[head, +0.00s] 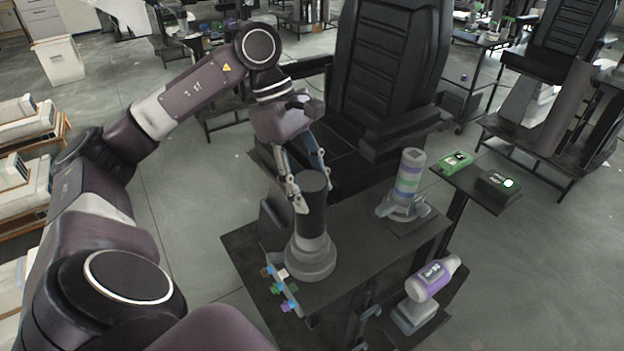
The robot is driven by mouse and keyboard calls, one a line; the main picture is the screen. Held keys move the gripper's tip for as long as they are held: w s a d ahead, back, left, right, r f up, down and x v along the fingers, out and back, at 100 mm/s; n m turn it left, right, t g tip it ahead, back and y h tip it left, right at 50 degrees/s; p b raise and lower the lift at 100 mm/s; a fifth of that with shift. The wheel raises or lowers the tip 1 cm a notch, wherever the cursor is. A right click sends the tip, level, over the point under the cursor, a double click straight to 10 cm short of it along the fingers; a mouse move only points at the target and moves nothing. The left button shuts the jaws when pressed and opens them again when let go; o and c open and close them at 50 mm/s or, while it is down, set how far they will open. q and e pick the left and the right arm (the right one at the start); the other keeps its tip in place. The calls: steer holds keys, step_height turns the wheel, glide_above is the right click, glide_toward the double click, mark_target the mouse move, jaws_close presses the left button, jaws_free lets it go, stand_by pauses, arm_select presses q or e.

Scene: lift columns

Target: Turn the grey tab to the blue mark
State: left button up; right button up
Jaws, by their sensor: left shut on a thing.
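A dark upright cylinder (312,222) stands on a grey round base (310,262) at the front of the dark table (350,270). My left gripper (313,196) reaches down to its top, with one finger at its left and the other behind it. The fingers are shut on the dark cylinder. A strip with small coloured pieces (281,290), among them blue, orange, green and a pale one, runs along the table's left edge. I cannot tell for sure which part is the grey tab or which blue piece is the mark. My right gripper is not in view.
A banded grey cylinder (410,172) stands on the table's right side. A purple and white bottle-shaped thing (432,279) sits lower at the right. A small shelf holds a green box (455,162) and a dark box with a lit green light (498,186). A black chair (385,80) stands behind.

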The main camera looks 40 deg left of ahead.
arm_select(q)
steer(key=shift+r, duration=0.1)
steer(key=o, duration=1.7)
steer(key=shift+a, duration=0.1)
steer(key=shift+v, duration=5.9)
steer(key=shift+s, duration=0.1)
